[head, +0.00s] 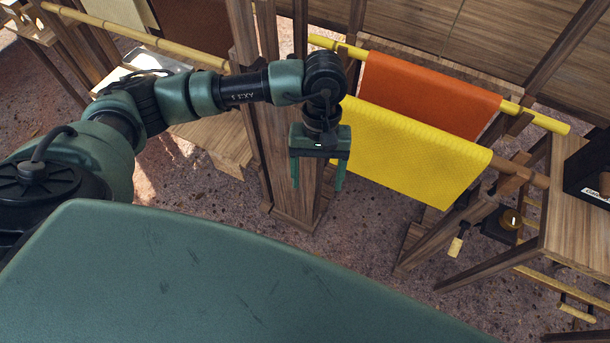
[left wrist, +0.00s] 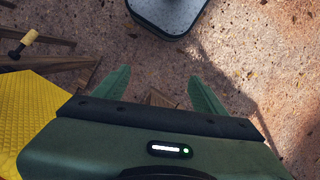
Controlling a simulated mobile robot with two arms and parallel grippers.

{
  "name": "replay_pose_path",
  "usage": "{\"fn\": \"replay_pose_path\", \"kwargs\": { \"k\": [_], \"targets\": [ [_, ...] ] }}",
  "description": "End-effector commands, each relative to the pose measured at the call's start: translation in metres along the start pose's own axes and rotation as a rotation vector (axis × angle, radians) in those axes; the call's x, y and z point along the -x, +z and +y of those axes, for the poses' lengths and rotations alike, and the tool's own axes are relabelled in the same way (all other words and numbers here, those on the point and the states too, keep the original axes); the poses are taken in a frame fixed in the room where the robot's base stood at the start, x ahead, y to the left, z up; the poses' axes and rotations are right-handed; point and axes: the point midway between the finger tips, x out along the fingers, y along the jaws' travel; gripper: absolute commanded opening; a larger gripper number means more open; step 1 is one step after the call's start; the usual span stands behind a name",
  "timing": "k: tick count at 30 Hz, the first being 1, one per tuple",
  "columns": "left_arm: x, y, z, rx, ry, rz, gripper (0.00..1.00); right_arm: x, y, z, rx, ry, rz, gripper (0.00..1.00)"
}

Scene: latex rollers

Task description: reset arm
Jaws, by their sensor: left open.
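My left gripper (head: 319,186) hangs pointing down near the middle of the head view. Its two green fingers are apart and nothing is between them. It is in front of a wooden post and just left of a yellow sheet (head: 415,150) draped over a pole. In the left wrist view the open fingers (left wrist: 157,90) point over the bare, speckled ground, and the yellow sheet (left wrist: 28,112) shows at the left edge. My right gripper is in neither view.
An orange sheet (head: 430,95) hangs on a yellow pole behind the yellow one. A wooden table (head: 580,205) with a black box (head: 590,180) stands at the right. A wooden post (head: 297,205) stands behind the gripper. The ground (head: 365,235) below is open.

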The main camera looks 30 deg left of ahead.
Motion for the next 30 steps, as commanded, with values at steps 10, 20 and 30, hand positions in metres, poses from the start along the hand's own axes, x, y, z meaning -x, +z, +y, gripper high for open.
{"fn": "replay_pose_path", "kwargs": {
  "k": [10, 20, 30],
  "targets": [
    [-0.03, 0.003, -0.024, -0.147, -0.038, -0.001, 0.71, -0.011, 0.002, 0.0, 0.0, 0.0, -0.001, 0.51],
    [-0.037, 0.009, -0.013, -0.108, 0.009, -0.049, 0.71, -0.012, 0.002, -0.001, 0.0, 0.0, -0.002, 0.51],
    [-0.055, -0.002, 0.165, 1.216, 0.641, -1.144, 0.71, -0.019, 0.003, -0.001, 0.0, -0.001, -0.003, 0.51]
  ]
}}
